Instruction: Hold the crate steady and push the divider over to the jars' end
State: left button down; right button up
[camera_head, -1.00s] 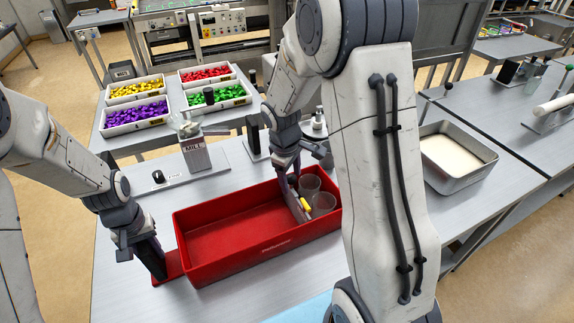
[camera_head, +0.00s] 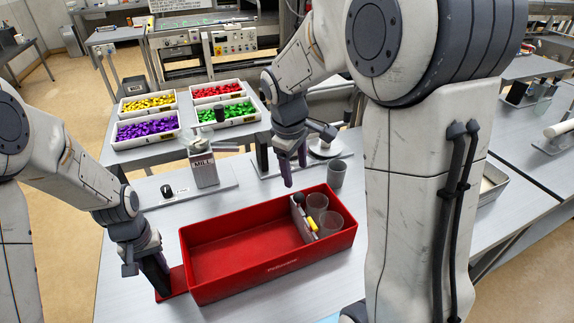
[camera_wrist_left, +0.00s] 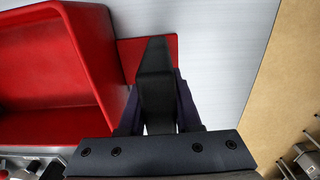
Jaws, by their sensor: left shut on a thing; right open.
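The red crate (camera_head: 240,284) stands on the grey table. It also shows in the left wrist view (camera_wrist_left: 85,60). A grey divider (camera_head: 301,216) with a yellow part stands across it near its right end, beside two clear jars (camera_head: 317,204) (camera_head: 331,222). The wide left compartment is empty. My left gripper (camera_head: 158,281) is shut on a black upright handle (camera_wrist_left: 156,80) on the crate's red side tab (camera_head: 178,283). My right gripper (camera_head: 294,172) is open and empty, above and behind the crate's back wall near the divider.
Another clear jar (camera_head: 337,175) stands on the table behind the crate's right end. A MILL can (camera_head: 203,168) and a small black knob (camera_head: 167,190) stand behind the crate. Trays of coloured pieces (camera_head: 145,131) sit on the back table. The table in front of the crate is clear.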

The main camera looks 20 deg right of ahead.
pick_arm(q)
jog(key=c, duration=0.5)
grip_release()
jog(key=shift+s+f, duration=0.1)
jog(key=shift+f, duration=0.05)
